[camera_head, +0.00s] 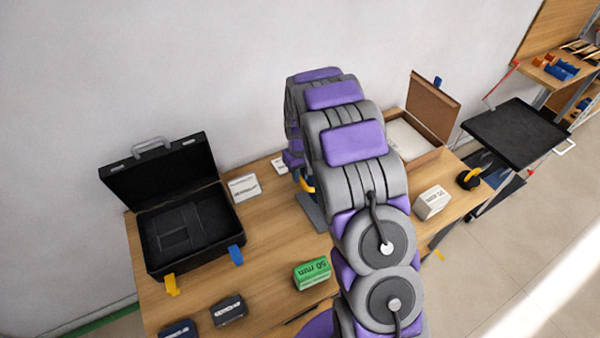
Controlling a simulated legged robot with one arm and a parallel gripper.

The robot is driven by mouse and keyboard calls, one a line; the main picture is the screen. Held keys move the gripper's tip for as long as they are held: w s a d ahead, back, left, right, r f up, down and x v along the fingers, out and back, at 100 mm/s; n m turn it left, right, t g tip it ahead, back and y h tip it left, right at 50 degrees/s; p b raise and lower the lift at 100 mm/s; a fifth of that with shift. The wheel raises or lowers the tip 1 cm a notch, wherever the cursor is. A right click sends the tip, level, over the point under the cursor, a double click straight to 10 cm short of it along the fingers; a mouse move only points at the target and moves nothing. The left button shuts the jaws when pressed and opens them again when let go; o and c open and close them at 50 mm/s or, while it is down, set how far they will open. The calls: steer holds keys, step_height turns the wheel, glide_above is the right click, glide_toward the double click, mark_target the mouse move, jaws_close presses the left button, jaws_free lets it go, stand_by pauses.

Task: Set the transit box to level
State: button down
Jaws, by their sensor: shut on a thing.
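A black hard case (190,228) stands open at the left of the table, its lid (158,175) raised and leaning back, with a grey handle on top. A brown box (428,112) with its lid up and a pale inside stands at the back right, partly behind my arm. I cannot tell for sure which of the two is the transit box. My arm rises through the middle of the picture and bends down at the far side. Its purple and grey far end shows, but my gripper's fingers are hidden behind the arm, as is anything between them.
A yellow clip (172,285) and a blue clip (236,255) sit at the black case's front. A green "50 mm" block (312,273), dark blocks (229,310) and a white block (432,202) lie on the wooden table (262,240). A black-topped cart (515,132) stands right.

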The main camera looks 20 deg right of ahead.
steer(key=s+a+f+t+h+b, duration=0.1)
steer(key=a+f+h+b, duration=0.4)
steer(key=f, duration=0.4)
steer(key=shift+s+a+f+b, duration=0.25)
steer(key=shift+a+b, duration=0.25)
steer(key=shift+b, duration=0.2)
steer(key=shift+s+f, duration=0.1)
steer(key=shift+f, duration=0.1)
steer(key=c, duration=1.5)
jaws_free()
steer(key=o, duration=0.3)
steer(key=shift+a, duration=0.2)
steer(key=shift+o, duration=0.7)
steer(key=shift+w+a+r+h, duration=0.1)
steer(key=shift+w+a+h, duration=0.1)
steer(key=shift+h, duration=0.1)
steer(key=shift+d, duration=0.1)
